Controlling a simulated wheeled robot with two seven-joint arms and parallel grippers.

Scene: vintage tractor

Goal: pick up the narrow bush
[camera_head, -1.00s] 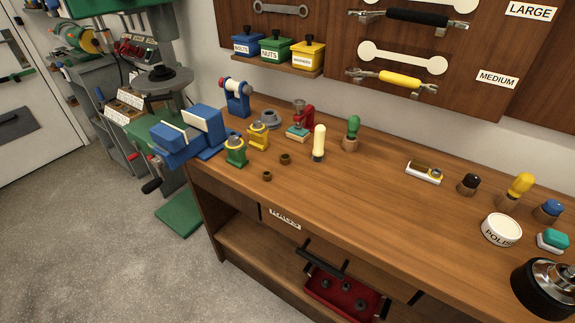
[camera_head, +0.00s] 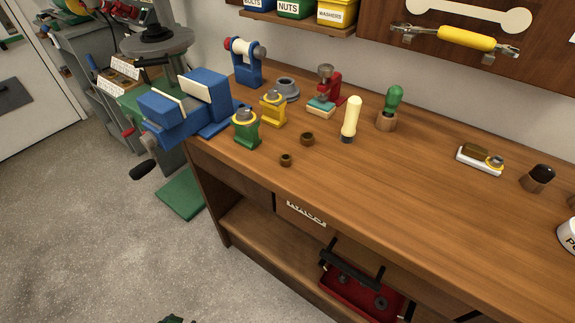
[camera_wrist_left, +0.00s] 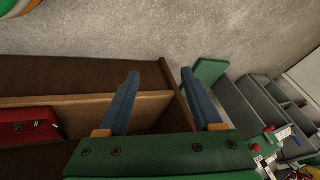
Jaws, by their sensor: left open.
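Two small brown bushes stand on the wooden bench top. The smaller one, which looks like the narrow bush (camera_head: 286,160), is near the front edge in the head view. The wider bush (camera_head: 307,139) stands behind it to the right. My left gripper (camera_wrist_left: 160,74) shows in the left wrist view with its two blue fingers apart and nothing between them. It is over the floor and the front of the bench's lower shelf, away from the bushes. No bush shows in the left wrist view. My right gripper is not in view.
A green holder (camera_head: 246,129) and a yellow holder (camera_head: 273,108) stand left of the bushes, near a blue vise (camera_head: 190,105). A cream-handled tool (camera_head: 350,120) stands to the right. The bench front is clear. A red tray (camera_head: 362,295) sits on the lower shelf.

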